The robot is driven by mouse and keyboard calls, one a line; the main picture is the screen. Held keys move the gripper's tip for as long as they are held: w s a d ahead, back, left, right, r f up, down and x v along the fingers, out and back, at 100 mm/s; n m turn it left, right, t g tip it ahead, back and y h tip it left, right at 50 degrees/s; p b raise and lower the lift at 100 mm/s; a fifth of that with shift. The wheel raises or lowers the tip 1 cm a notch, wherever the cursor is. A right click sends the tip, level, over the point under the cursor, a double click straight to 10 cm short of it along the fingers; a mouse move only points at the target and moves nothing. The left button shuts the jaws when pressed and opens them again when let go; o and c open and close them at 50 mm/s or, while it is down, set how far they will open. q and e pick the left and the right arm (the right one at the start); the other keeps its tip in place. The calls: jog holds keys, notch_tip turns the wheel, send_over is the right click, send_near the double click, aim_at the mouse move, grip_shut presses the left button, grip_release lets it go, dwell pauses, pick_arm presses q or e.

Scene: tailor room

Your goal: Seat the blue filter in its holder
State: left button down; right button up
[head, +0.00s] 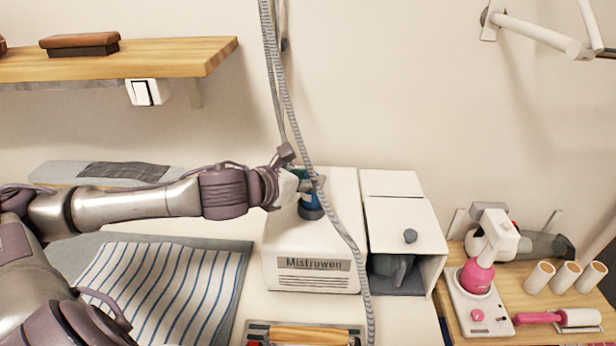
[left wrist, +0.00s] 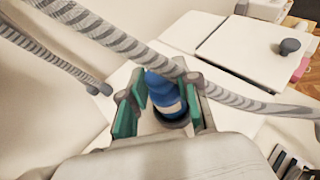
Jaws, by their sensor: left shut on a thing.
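The blue filter (left wrist: 166,96) is between the green-padded fingers of my left gripper (left wrist: 163,105) in the left wrist view. In the head view the filter (head: 310,204) shows as a small blue piece beside my left gripper (head: 303,184), above the top of the white machine marked "Mistruwen" (head: 285,235). A dark round ring (head: 311,213), which looks like the holder, is at the filter's lower end. Whether the filter is inside it or just over it I cannot tell. My right gripper is in neither view.
A grey ribbed hose (head: 290,110) hangs down across the machine close to my left gripper. A white box with a knobbed lid (head: 409,225) stands to the right. A striped cloth (head: 165,285) lies at left. A wooden shelf (head: 160,58) is above my arm.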

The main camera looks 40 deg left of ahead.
pick_arm(q)
jog(key=shift+r, duration=0.1)
dwell(0.3)
jog(key=shift+p, duration=0.35)
jog(key=shift+f+b, duration=0.45)
jog(key=shift+f, duration=0.3)
jog(key=c, duration=1.1)
grip_release()
jog(key=shift+r, duration=0.1)
